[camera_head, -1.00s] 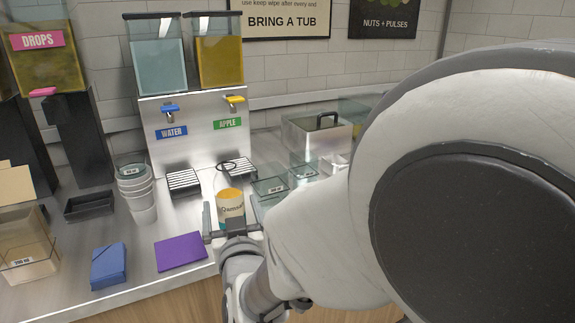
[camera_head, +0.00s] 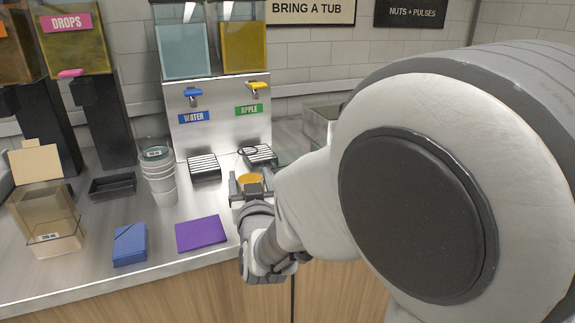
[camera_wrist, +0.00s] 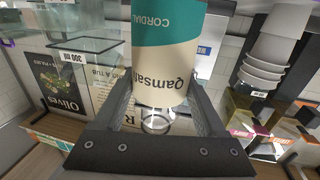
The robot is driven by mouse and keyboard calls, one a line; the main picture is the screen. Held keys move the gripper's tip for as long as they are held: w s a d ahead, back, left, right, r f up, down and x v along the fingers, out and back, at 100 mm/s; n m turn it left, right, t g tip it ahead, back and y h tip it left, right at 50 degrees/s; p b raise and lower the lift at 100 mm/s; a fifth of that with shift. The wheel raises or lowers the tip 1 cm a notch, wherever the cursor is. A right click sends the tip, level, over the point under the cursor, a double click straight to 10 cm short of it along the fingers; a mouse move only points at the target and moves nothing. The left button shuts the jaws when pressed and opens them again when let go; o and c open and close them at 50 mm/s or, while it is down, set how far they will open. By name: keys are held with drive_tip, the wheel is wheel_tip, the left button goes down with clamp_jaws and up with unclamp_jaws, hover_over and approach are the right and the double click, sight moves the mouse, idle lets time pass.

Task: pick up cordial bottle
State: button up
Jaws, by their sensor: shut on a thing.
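The cordial bottle shows in the wrist view (camera_wrist: 168,55) as a cylinder with a teal band reading CORDIAL and a cream band with a brand name, lettering upside down. In the head view only its orange upper part (camera_head: 250,181) shows between the fingers; my gripper hides the rest. My gripper (camera_head: 250,187) is shut on the bottle, with one finger on each side; they also flank it in the wrist view (camera_wrist: 162,92). It is in front of the APPLE dispenser's drip tray. I cannot tell whether the bottle's base touches the counter.
A purple flat item (camera_head: 201,233) and a blue box (camera_head: 130,244) lie near the counter's front edge. The WATER and APPLE dispenser (camera_head: 219,117) stands behind. My arm hides the counter's right side.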

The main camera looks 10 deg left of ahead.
sight(249, 163)
clamp_jaws()
drive_tip(key=shift+r, duration=0.15)
drive_tip(key=shift+r, duration=0.25)
wheel_tip(249, 163, up, 4)
drive_tip(key=shift+r+p, duration=0.1)
drive_tip(key=shift+p, duration=0.85)
drive_tip(key=d+r+p, duration=0.1)
drive_tip(key=d+r, duration=0.5)
drive_tip(key=d, duration=0.5)
drive_tip(key=shift+d, duration=0.35)
